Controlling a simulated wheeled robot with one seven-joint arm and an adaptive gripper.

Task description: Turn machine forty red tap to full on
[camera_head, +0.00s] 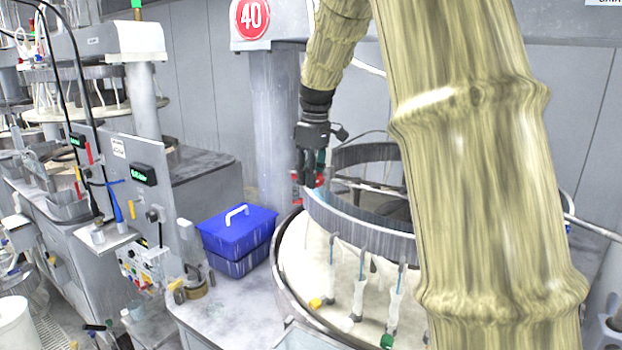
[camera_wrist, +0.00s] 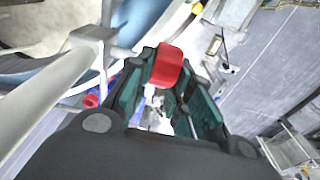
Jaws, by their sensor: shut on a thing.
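The red tap (camera_wrist: 167,66) shows in the wrist view between the fingertips of my gripper (camera_wrist: 172,75). My gripper is shut on it. In the head view my gripper (camera_head: 312,178) points down beside the column of the machine with the red 40 sign (camera_head: 251,17). A bit of red (camera_head: 298,190) shows at its fingertips there, at the left rim of the ring on the platen. The tap's angle cannot be told. A second small red part (camera_wrist: 91,101) lies left of my gripper in the wrist view.
A round polishing platen (camera_head: 300,262) with a grey ring (camera_head: 358,228) and several hanging tubes stands below my arm. A blue lidded box (camera_head: 238,231) sits on the bench to the left. A pale pipe (camera_wrist: 48,82) runs close left of my gripper in the wrist view.

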